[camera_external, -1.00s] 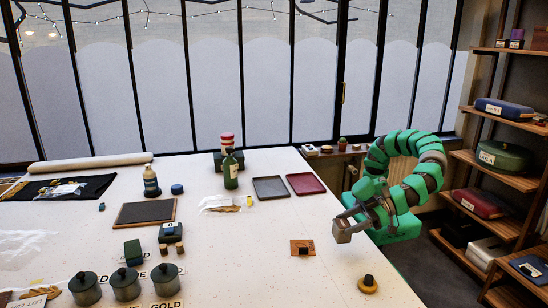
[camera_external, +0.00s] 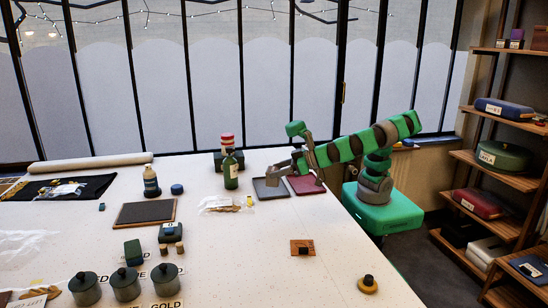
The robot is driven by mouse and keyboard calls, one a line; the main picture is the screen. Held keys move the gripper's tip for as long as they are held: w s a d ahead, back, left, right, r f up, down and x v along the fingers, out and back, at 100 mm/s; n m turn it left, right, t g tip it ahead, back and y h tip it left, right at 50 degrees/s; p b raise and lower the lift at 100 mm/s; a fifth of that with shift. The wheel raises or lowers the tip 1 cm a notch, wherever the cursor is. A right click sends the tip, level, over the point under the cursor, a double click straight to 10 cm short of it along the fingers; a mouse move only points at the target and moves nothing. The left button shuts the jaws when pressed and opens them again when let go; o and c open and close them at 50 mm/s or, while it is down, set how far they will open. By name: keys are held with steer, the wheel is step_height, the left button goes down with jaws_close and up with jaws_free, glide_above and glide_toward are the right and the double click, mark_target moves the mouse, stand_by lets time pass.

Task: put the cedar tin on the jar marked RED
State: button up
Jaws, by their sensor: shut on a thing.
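My gripper (camera_external: 287,165) is at the back of the table, shut on a small brownish block-like thing (camera_external: 272,171), which I take to be the cedar tin; it is small and partly hidden by the fingers. It is above or beside the grey tray. Three dark grey lidded jars with knobs stand at the front left: the left jar (camera_external: 85,289), middle jar (camera_external: 125,284) and right jar (camera_external: 165,280). Lettering ending in "ED" (camera_external: 98,277) shows behind the left jar, partly covered. "GOLD" (camera_external: 166,304) lies before the right jar. The middle lettering is mostly hidden.
A grey tray (camera_external: 257,194) and red tray (camera_external: 318,191) lie near my arm. Green blocks (camera_external: 132,254) sit behind the jars.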

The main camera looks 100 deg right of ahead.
steer(key=s+d+r+m+g+h+p, duration=0.1)
steer(key=d+r+m+h+p, duration=0.15)
steer(key=d, duration=1.15)
steer(key=d+r+m+g+h+p, duration=0.1)
steer(key=d+r+p, duration=0.3)
steer(key=d, duration=1)
steer(key=s+d+r+m+g+h+p, duration=0.1)
steer(key=d+r+p, duration=0.2)
steer(key=d, duration=1)
steer(key=p, duration=0.1)
glide_above(230, 135)
steer(key=shift+a+f, duration=0.3)
steer(key=shift+f, duration=0.5)
steer(key=shift+f+p, duration=0.3)
steer(key=shift+f, duration=1.5)
steer(key=shift+f, duration=0.15)
steer(key=o, duration=1)
steer(key=shift+r, duration=0.2)
